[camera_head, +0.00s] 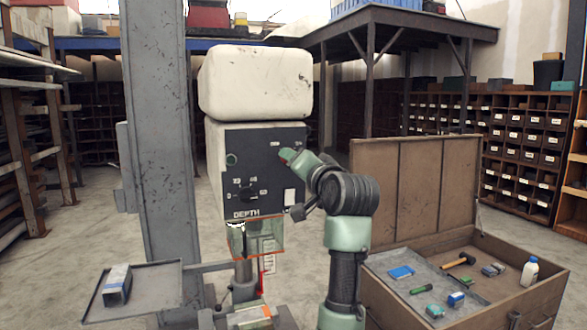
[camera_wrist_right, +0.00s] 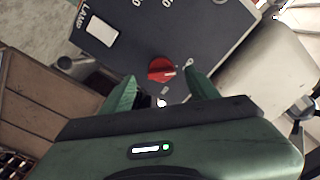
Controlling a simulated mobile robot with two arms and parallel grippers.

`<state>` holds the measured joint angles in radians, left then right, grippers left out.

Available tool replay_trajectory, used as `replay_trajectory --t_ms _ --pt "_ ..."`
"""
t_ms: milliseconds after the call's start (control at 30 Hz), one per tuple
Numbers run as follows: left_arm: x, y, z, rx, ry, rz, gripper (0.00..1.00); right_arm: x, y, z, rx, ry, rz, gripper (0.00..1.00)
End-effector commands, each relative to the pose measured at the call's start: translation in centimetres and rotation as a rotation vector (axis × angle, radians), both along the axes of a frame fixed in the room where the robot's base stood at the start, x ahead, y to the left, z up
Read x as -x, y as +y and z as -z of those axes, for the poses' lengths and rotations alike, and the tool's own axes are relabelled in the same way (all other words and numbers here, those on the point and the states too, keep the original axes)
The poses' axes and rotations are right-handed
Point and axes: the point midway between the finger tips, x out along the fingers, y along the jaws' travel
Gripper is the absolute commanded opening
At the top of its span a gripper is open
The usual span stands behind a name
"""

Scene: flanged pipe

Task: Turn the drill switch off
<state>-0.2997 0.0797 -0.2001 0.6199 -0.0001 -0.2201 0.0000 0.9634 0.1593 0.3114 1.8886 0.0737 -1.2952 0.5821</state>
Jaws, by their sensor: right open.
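The drill's dark control panel (camera_head: 262,160) faces me under a cream housing. In the right wrist view, a round red switch (camera_wrist_right: 160,69) with a pale mark sits on this panel (camera_wrist_right: 135,40). My right gripper (camera_wrist_right: 160,78) is open, its two green fingers on either side of the switch in that view. I cannot tell whether they touch it. In the head view, my right gripper (camera_head: 292,157) is at the panel's right side, its fingertips hard to make out there. My left gripper is not in view.
A dial marked DEPTH (camera_head: 246,193) and a white lamp plate (camera_head: 290,197) are on the panel. A clear guard (camera_head: 262,236) hangs below. An open wooden crate (camera_head: 415,190) with tools stands at right. A grey tray (camera_head: 150,275) holds a small box at left.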

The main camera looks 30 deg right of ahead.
Motion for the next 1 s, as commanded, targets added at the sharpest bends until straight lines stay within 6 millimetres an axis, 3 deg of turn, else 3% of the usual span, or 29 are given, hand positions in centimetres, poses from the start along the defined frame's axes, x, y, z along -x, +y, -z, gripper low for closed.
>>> replay_trajectory --t_ms 133,333,867,1000 --pt "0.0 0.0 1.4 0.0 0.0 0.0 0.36 2.5 0.6 0.2 0.001 -0.004 0.001 0.6" --pt "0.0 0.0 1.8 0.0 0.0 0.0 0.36 4.2 1.0 0.1 0.0 0.0 0.0 0.6" --pt "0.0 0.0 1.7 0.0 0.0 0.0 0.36 4.3 1.0 0.1 0.0 0.002 -0.001 0.6" --pt "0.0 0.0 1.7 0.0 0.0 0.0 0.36 3.9 1.7 2.6 0.03 0.052 -0.006 0.6"
